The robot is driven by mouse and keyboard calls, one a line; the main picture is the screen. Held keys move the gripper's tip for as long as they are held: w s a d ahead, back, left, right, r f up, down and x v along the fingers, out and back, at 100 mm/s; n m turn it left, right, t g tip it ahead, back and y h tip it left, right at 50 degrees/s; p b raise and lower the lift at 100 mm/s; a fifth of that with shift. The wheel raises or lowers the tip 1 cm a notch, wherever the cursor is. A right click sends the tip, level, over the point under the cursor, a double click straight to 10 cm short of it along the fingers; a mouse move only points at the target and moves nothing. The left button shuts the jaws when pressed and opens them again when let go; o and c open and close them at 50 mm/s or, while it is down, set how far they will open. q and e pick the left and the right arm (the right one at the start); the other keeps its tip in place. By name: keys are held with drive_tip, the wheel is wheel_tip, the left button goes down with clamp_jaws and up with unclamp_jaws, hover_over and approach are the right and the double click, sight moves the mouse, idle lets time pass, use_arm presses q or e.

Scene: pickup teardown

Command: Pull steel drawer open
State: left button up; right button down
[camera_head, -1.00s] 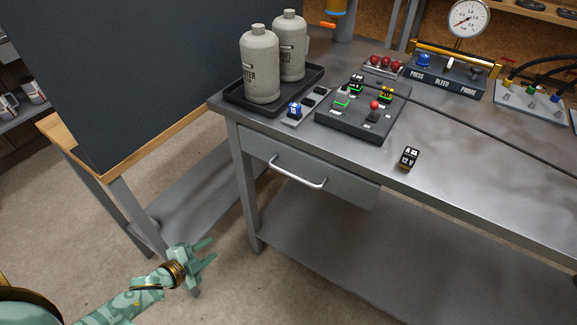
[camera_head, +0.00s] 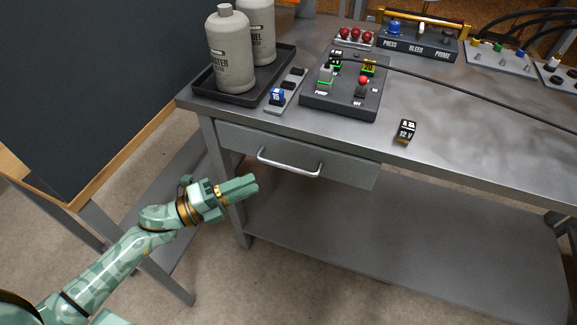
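The steel drawer (camera_head: 340,172) sits under the front of the grey workbench. Its front looks flush with the bench, so it appears shut. Its curved bar handle (camera_head: 290,169) stands out from the drawer front. My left gripper (camera_head: 250,187) is to the left of the handle and a little lower in the picture, apart from it, with its fingers pointing right towards it. Nothing shows between its fingers. The two fingers overlap in this view, so the gap between them cannot be judged. My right gripper is not in view.
On the workbench (camera_head: 450,160) are a black tray (camera_head: 262,90) with two grey bottles (camera_head: 231,55), a dark switch box (camera_head: 345,98) and a small 12 V block (camera_head: 405,132). A lower shelf (camera_head: 400,240) lies beneath. A dark board (camera_head: 80,80) stands at left.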

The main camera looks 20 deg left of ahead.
sight(289, 166)
use_arm(q)
drive_tip(key=x, duration=1)
drive_tip(key=shift+w+d+f+b, duration=0.1)
drive_tip(key=shift+w+d+b, duration=0.15)
drive_tip(key=shift+b, duration=0.1)
clamp_jaws()
